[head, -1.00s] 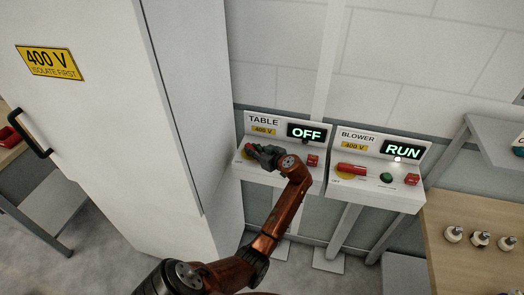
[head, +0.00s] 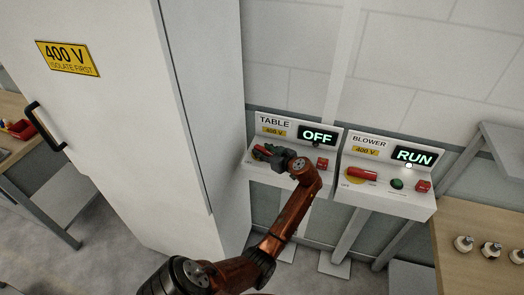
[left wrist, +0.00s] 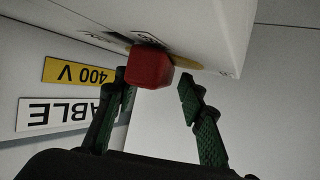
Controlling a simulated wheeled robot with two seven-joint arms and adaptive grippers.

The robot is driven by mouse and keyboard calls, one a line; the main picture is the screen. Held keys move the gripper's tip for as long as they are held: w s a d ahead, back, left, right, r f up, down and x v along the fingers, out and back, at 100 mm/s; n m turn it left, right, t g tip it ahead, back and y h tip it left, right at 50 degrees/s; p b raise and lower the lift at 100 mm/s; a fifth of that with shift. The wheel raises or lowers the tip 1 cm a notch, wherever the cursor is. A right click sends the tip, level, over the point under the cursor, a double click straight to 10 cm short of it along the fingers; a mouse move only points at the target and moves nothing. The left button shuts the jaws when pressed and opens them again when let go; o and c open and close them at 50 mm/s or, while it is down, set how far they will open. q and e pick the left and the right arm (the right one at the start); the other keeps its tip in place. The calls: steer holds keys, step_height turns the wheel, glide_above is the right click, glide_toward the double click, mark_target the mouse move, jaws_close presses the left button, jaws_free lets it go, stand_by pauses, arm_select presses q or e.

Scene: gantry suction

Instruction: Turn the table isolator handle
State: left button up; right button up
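The table isolator panel (head: 318,181) is a white sloped box marked TABLE and 400 V, its display reading OFF. Its red handle (left wrist: 152,68) shows end-on in the left wrist view, standing out from the panel over a yellow plate. In the head view my gripper mostly hides the handle. My left gripper (head: 266,153) is at the left part of this panel. In the left wrist view its dark green fingers (left wrist: 156,92) are apart, one on each side of the handle. The left finger looks close to it; contact cannot be told. My right gripper is not in view.
The blower panel (head: 388,198) stands to the right, display reading RUN, with its own red handle (head: 361,174) and a green button (head: 397,184). A tall white cabinet (head: 140,130) stands close on the left.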

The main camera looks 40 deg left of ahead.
arm_select(q)
steer(key=v, duration=1.2)
steer(key=shift+a, duration=0.1)
